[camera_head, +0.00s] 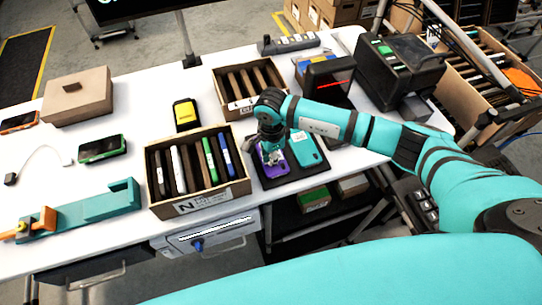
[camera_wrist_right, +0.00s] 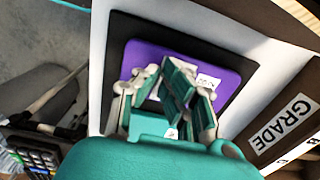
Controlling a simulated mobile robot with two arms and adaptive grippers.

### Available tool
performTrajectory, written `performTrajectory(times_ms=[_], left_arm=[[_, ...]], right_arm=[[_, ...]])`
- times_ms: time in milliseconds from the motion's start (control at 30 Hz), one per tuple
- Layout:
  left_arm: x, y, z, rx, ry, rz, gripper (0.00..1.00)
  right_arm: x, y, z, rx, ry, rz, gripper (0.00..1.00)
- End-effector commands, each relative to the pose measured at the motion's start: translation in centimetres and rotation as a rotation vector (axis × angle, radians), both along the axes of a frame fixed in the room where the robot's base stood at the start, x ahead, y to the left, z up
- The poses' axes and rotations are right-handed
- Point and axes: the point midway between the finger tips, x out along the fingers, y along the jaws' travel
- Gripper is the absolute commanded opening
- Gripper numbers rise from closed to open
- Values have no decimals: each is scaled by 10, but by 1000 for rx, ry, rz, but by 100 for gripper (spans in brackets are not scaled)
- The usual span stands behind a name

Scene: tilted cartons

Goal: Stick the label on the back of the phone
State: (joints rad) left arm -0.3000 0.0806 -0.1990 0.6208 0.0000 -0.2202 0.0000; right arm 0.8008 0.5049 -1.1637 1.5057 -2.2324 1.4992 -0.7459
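A purple phone (camera_head: 272,163) lies flat on a black mat (camera_head: 303,178) at the front of the table, beside a teal phone (camera_head: 304,149). My right gripper (camera_head: 271,154) is directly over the purple phone and hides part of it. In the right wrist view, the fingertips (camera_wrist_right: 163,68) are apart over the purple phone (camera_wrist_right: 226,73). A small white label (camera_wrist_right: 207,80) with dark print shows on or just above the phone beside one finger; I cannot tell whether it is stuck down. Nothing gripped shows clearly between the fingers. My left gripper is not in view.
A carton of phones (camera_head: 198,200) stands left of the mat, and a second carton (camera_head: 262,103) stands behind it. A dark printer-like machine (camera_head: 402,68) is at the back right. A teal and orange device (camera_head: 85,211) lies at the left.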

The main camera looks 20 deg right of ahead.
Motion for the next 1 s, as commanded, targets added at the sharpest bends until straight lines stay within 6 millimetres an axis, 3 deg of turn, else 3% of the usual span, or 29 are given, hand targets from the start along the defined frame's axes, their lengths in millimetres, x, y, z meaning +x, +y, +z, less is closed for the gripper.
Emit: performTrajectory(times_ms=[467, 700, 1000], left_arm=[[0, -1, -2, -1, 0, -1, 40], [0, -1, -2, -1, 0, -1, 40], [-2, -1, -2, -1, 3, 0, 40]], right_arm=[[0, 0, -2, 0, 1, 0, 0], [0, 0, -2, 0, 0, 0, 31], [0, 0, 0, 0, 0, 0, 33]])
